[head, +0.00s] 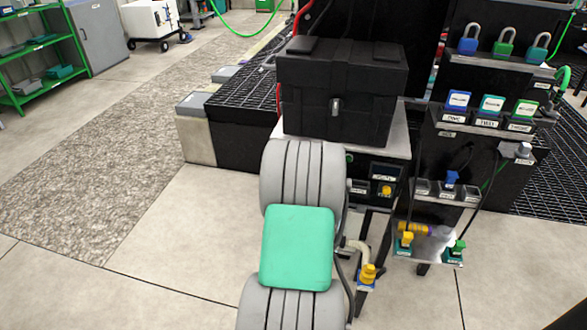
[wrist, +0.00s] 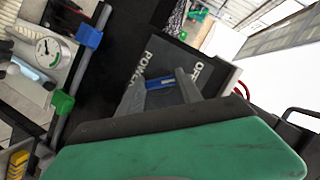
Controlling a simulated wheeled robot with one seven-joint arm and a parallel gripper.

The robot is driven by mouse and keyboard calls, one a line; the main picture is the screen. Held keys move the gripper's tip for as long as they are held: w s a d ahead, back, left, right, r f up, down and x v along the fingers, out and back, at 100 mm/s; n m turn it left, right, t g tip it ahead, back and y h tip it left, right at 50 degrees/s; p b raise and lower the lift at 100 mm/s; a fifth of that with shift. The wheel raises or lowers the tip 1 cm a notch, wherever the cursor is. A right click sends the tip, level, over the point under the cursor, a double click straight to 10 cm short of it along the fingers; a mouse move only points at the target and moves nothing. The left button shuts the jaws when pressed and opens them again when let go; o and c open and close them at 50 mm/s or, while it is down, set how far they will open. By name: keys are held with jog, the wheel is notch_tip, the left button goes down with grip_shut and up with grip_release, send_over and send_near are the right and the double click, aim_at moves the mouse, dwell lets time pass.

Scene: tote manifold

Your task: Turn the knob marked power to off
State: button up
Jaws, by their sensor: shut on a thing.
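In the wrist view a small blue knob (wrist: 160,83) sits on a dark panel (wrist: 170,55). White letters reading POWER and OFF show on the panel beside it, turned on their side. My gripper (wrist: 161,88) has its two grey fingers on either side of the knob and is shut on it. I cannot tell which mark the knob points to. The green cover in the lower part of the wrist view is mine. In the head view my grey and green arm reaches up to the black equipment, and it hides the gripper and the knob.
In the wrist view a pressure gauge (wrist: 46,48), a blue fitting (wrist: 90,37) and a green fitting (wrist: 63,104) are at left. In the head view a black case (head: 342,90) stands above the arm's end. A panel with a yellow knob (head: 385,191) and padlocks (head: 504,42) are right.

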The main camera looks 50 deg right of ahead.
jog(key=shift+n+g, duration=0.3)
jog(key=shift+n, duration=0.1)
jog(key=o, duration=1.4)
jog(key=p+v, duration=0.1)
jog(key=v, duration=0.6)
jog(key=shift+s+a+r+p, duration=0.1)
jog(key=shift+s+a+p, duration=0.1)
jog(key=shift+a+p, duration=0.15)
